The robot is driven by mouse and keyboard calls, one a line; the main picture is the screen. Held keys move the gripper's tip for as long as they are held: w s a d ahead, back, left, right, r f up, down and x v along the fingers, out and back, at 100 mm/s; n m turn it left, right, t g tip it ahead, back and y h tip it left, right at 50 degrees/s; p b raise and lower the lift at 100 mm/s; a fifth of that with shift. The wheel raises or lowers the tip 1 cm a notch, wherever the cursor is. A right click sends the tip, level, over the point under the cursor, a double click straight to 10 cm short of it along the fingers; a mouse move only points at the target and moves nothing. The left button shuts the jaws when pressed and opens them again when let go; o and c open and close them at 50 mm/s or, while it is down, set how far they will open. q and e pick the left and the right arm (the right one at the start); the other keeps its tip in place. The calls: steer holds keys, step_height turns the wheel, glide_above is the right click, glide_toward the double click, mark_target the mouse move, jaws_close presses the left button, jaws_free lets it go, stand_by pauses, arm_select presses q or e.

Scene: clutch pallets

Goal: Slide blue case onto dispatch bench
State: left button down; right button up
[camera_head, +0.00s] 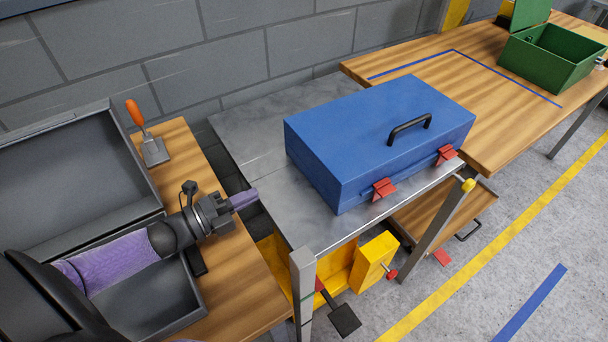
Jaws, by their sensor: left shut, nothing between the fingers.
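The blue case (345,142) lies shut on a grey metal table top (262,146), with its black handle (409,129) up and two red latches on the near side. The dispatch bench, seemingly the wooden bench (480,105) with a blue tape outline, stands to the right, its left end close to the case. My left gripper (243,199) is shut and empty. It is at the left edge of the metal top, left of the case and apart from it. My right gripper is not in view.
A green open box (552,55) stands at the wooden bench's far right. An open grey case (75,185) and an orange-handled tool (145,132) are on the left wooden bench (240,275). A yellow frame with a black pedal (345,319) is below the metal top.

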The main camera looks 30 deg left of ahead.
mark_target(314, 165)
arm_select(q)
steer(key=b+x, duration=0.2)
steer(key=x, duration=1)
steer(key=shift+w+d, duration=0.2)
steer(key=shift+w, duration=0.15)
